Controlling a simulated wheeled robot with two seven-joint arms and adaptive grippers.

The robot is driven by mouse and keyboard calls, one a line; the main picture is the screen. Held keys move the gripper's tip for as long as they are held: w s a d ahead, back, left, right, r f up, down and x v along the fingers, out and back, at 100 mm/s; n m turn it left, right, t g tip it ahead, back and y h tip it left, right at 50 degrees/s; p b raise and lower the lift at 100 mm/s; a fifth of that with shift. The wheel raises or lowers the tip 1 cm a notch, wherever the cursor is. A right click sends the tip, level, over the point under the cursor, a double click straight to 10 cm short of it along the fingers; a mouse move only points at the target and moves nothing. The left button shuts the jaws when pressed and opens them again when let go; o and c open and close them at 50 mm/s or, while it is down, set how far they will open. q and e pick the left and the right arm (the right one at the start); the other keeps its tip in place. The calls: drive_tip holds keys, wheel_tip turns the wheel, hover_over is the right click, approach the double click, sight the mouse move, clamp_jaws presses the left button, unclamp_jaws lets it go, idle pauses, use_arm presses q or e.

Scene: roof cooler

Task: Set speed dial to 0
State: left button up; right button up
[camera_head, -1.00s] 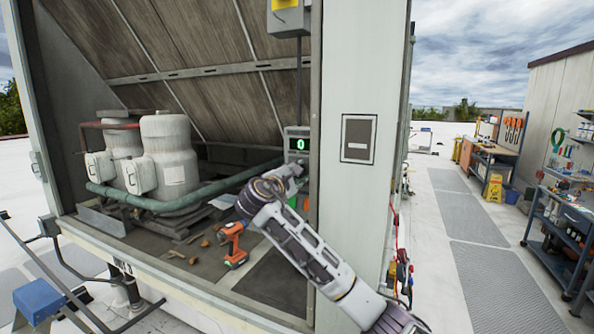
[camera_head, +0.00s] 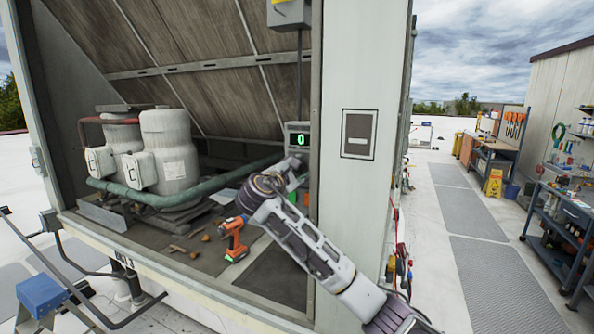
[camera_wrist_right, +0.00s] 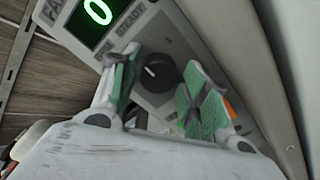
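The grey control box (camera_head: 298,128) stands against the cooler's inner right side, and its green display (camera_head: 300,141) reads 0. The right wrist view shows the same display (camera_wrist_right: 97,11) with a 0, and the black round dial (camera_wrist_right: 159,73) below it. My right gripper (camera_wrist_right: 152,90) is open, with one green-padded finger on each side of the dial. A gap shows between the dial and each finger. In the head view my right arm (camera_head: 300,240) hides the dial and most of the gripper. My left gripper is not in view.
An orange drill (camera_head: 234,238) stands on the cooler floor left of my right arm, with small loose pieces beside it. White tanks (camera_head: 168,160) and a green pipe (camera_head: 225,183) lie further left. The pale cooler post (camera_head: 355,210) is close to my forearm.

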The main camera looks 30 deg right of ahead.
drive_tip(key=v, duration=1.2)
idle(0.3)
drive_tip(key=shift+f, duration=0.1)
idle(0.4)
